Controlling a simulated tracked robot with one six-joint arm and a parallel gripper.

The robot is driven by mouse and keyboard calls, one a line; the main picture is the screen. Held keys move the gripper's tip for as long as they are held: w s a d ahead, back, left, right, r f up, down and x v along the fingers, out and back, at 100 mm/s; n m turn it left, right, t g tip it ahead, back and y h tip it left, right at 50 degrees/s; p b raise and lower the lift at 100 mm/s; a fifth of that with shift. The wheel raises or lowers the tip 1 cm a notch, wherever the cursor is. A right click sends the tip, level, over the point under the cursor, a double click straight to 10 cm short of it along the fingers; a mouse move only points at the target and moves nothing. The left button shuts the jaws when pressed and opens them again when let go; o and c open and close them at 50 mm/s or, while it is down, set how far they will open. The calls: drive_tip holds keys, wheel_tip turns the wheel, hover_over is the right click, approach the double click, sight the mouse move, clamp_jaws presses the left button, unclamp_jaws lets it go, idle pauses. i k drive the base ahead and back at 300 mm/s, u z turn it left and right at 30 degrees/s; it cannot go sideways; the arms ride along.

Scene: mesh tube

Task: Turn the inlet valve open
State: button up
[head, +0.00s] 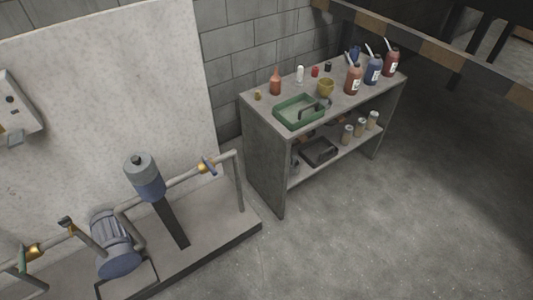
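A pump set stands on a low plinth (215,223) at the lower left. Three valves show on its pipework. One brass valve with a blue handle (208,166) sits on the right pipe, before its downward bend. One brass valve with a green handle (23,259) is at the far left, near the picture edge. No readable label shows which is the inlet valve, and I cannot tell each handle's exact setting. My gripper is not in view.
A blue-grey motor (112,240) and an upright blue-and-grey cylinder (146,176) stand among the pipes. A grey wall box (15,105) hangs at left. A shelf unit (265,160) holds bottles and a green tray (286,115). A striped beam (430,45) crosses upper right. Floor (380,235) is clear.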

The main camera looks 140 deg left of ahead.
sight(205, 161)
drive_tip(key=u, duration=0.2)
drive_tip(key=k, duration=0.4)
drive_tip(key=u, duration=4.75)
